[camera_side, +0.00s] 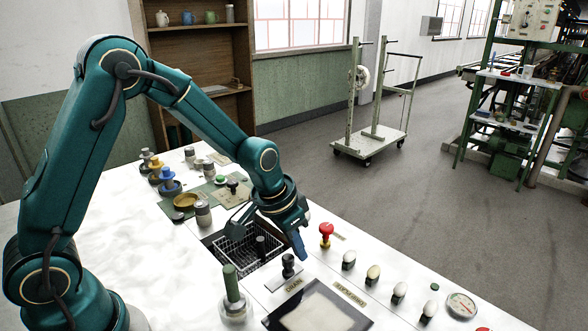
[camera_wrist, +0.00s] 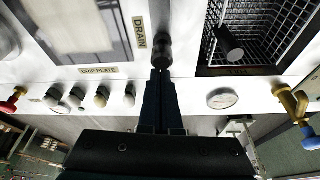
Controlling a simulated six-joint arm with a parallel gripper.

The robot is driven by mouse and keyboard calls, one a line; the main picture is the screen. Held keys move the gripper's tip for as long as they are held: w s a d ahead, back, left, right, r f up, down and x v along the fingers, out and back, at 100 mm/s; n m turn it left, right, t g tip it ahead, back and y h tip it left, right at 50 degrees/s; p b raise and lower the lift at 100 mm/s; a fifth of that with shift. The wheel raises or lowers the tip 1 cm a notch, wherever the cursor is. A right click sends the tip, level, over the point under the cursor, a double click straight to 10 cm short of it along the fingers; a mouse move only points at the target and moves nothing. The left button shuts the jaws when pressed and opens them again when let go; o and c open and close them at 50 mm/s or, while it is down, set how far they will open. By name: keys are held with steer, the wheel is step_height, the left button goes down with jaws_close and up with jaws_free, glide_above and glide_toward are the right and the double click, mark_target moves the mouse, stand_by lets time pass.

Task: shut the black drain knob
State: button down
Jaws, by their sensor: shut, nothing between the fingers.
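The black drain knob (camera_side: 289,266) stands on the white worktop beside a DRAIN label (camera_side: 293,286). In the wrist view the knob (camera_wrist: 162,50) is just ahead of my fingertips, with the DRAIN label (camera_wrist: 139,34) to its left. My gripper (camera_side: 300,253) is shut and empty, pointing down right beside the knob. In the wrist view its fingers (camera_wrist: 161,74) are together and line up with the knob. I cannot tell whether the tips touch it.
A sunken wire-basket basin (camera_side: 238,252) holding a dark post lies left of the knob. A green-handled post (camera_side: 231,283) stands in front. A red knob (camera_side: 326,231), several pale knobs (camera_side: 373,274) and a gauge (camera_side: 461,306) line the right edge. A framed plate (camera_side: 318,310) lies nearby.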

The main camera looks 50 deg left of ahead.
steer(key=shift+s, duration=0.3)
steer(key=shift+s, duration=2.2)
